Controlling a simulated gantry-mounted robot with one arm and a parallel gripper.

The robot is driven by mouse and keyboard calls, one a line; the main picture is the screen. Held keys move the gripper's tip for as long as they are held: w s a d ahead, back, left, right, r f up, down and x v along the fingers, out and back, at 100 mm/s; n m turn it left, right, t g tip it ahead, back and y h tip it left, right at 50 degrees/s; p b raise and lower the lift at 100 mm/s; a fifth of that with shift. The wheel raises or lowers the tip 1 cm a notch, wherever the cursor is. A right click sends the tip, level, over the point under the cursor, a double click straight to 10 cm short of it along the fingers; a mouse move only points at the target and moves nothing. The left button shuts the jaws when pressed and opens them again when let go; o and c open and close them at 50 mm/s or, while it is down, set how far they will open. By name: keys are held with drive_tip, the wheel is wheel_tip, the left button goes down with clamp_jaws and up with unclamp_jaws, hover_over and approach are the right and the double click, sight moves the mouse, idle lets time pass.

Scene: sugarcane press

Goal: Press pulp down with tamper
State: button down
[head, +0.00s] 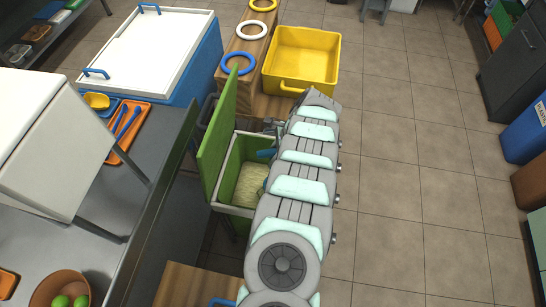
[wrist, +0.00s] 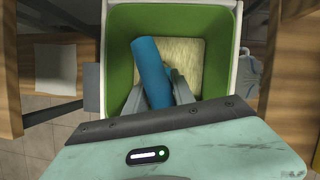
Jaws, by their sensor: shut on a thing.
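The press bin (head: 232,211) has a pale rim, a green inside and a green lid (head: 217,130) standing open on its left in the head view. Pale yellow fibrous pulp (head: 250,186) lies inside; it also shows in the wrist view (wrist: 188,62). The blue cylindrical tamper (wrist: 150,68) is tilted over the left part of the pulp in the wrist view. My gripper (wrist: 160,92) is shut on the tamper, at the near side of the bin opening. In the head view my arm hides most of the tamper and gripper. I cannot tell whether the tamper touches the pulp.
A yellow tub (head: 302,58) and colored rings (head: 238,64) sit on the wooden bench behind the bin. A grey counter (head: 60,205) with an orange tray (head: 124,135) and a bowl of green fruit (head: 62,287) is at left.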

wheel_tip(320, 180, up, 18)
drive_tip(key=p, duration=0.9)
drive_tip(key=shift+f+p, duration=0.25)
drive_tip(key=shift+p, duration=0.05)
idle(0.4)
drive_tip(key=s+n+g, duration=0.1)
drive_tip(key=n, duration=0.1)
drive_tip(key=r+n+h, duration=0.1)
drive_tip(key=n, duration=0.2)
drive_tip(key=s+n+g, duration=0.1)
drive_tip(key=n, duration=0.2)
drive_tip(key=shift+s+a+r+g, duration=0.3)
drive_tip(key=shift+a+r, duration=0.05)
drive_tip(key=shift+s, duration=0.1)
